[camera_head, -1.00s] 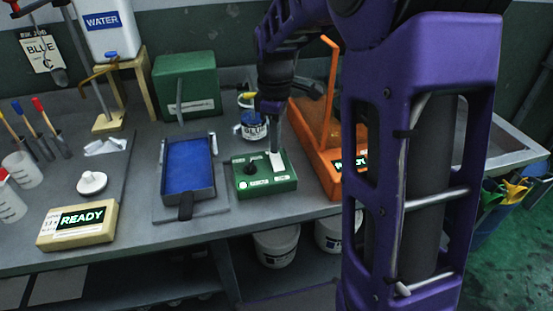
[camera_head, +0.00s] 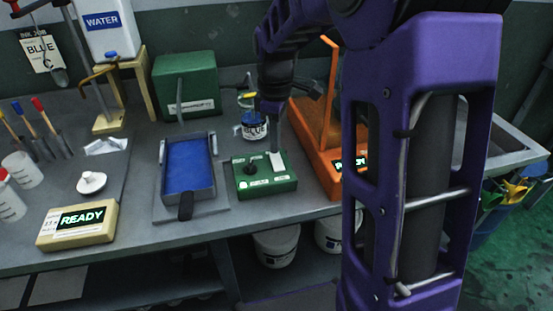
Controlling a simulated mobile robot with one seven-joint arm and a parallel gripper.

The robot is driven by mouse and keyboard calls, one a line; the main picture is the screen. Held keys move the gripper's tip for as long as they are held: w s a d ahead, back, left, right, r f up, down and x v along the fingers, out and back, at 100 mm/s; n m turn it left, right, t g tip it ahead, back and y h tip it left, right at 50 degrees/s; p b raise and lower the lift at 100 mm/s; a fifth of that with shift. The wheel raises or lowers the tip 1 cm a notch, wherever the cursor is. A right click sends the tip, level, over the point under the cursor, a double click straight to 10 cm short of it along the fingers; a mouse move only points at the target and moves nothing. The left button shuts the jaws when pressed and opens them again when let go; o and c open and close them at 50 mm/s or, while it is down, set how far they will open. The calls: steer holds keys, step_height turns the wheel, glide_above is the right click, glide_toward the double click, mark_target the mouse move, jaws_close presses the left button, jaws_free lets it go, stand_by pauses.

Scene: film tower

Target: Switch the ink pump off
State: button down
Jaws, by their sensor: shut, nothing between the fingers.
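The green control box (camera_head: 266,183) stands on the bench in the middle of the head view, with small white labels along its front. It has a black knob (camera_head: 251,168) and a white rocker or paddle (camera_head: 277,162) on top. I take this box to hold the pump switch, but its labels are too small to read. My gripper (camera_head: 274,146) is shut, points down and is just behind and above the white paddle. I cannot tell whether it touches the paddle. The paddle's exact tilt is unclear.
A blue ink tray (camera_head: 205,194) lies left of the box. An orange machine (camera_head: 315,160) with a lit display stands close on the right. A jar labelled BLUE (camera_head: 254,131) is behind. A beige READY box (camera_head: 77,226) is at front left.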

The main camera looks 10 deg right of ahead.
mark_target(275, 156)
steer(key=shift+f, duration=0.95)
stand_by(0.5)
steer(key=shift+r, duration=0.1)
step_height(275, 156, up, 7)
steer(key=p, duration=0.6)
stand_by(0.4)
